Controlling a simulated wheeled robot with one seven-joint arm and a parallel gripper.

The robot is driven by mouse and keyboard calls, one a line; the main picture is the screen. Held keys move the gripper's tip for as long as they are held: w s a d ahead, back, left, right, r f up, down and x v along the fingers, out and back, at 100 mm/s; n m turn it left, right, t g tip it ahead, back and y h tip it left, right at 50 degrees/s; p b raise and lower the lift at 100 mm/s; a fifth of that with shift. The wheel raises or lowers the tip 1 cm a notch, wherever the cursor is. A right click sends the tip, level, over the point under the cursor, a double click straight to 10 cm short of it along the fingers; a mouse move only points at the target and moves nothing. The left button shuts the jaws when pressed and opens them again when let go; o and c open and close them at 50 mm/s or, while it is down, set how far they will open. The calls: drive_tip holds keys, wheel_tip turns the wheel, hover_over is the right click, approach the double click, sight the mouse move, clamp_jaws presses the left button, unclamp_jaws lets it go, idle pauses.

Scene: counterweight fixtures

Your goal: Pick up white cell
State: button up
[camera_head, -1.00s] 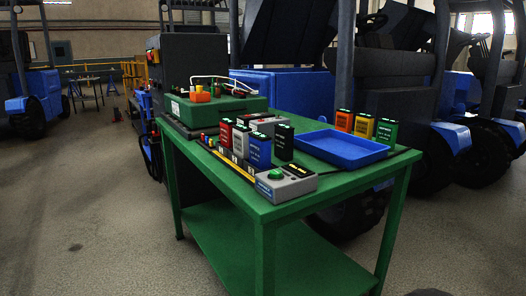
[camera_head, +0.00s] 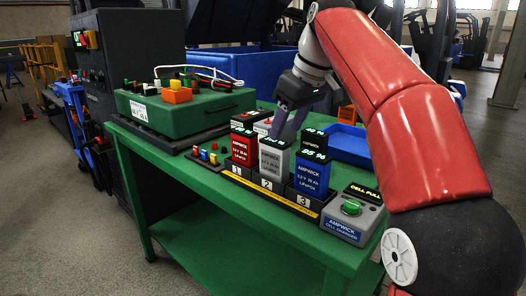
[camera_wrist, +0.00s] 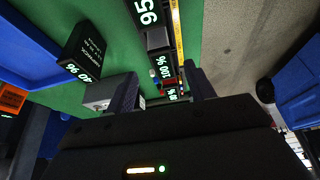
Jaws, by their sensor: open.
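The white cell (camera_head: 272,160) stands upright in slot 2 of the charger (camera_head: 284,197), between the red cell (camera_head: 243,147) in slot 1 and the blue cell (camera_head: 311,176) in slot 3. My gripper (camera_head: 288,125) is open and empty, just behind and above the white cell in the head view, partly hidden by the cells. In the wrist view, its fingers (camera_wrist: 161,78) are apart, with the cell tops between and beyond them. The white cell's dark top (camera_wrist: 163,68) shows there. I cannot tell whether a finger touches it.
A black cell (camera_wrist: 86,46) stands behind the charger, close to my gripper. A blue tray (camera_head: 350,143) lies at the back right. A green case (camera_head: 188,112) with coloured blocks stands left. The charger's green button (camera_head: 351,207) is at its right end.

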sight(272, 148)
drive_tip(key=shift+w+a, duration=0.3)
drive_tip(key=shift+w, duration=0.15)
drive_tip(key=shift+w+a+f, duration=0.1)
drive_tip(key=shift+a+f, duration=0.05)
drive_tip(key=shift+f, duration=0.05)
drive_tip(key=b+x, duration=0.1)
drive_tip(key=x, duration=0.2)
drive_tip(key=b+x, duration=0.1)
drive_tip(key=x, duration=0.3)
drive_tip(key=shift+s+a, duration=0.15)
drive_tip(key=shift+s, duration=0.1)
drive_tip(key=shift+c, duration=0.2)
drive_tip(key=shift+r, duration=0.1)
clamp_jaws()
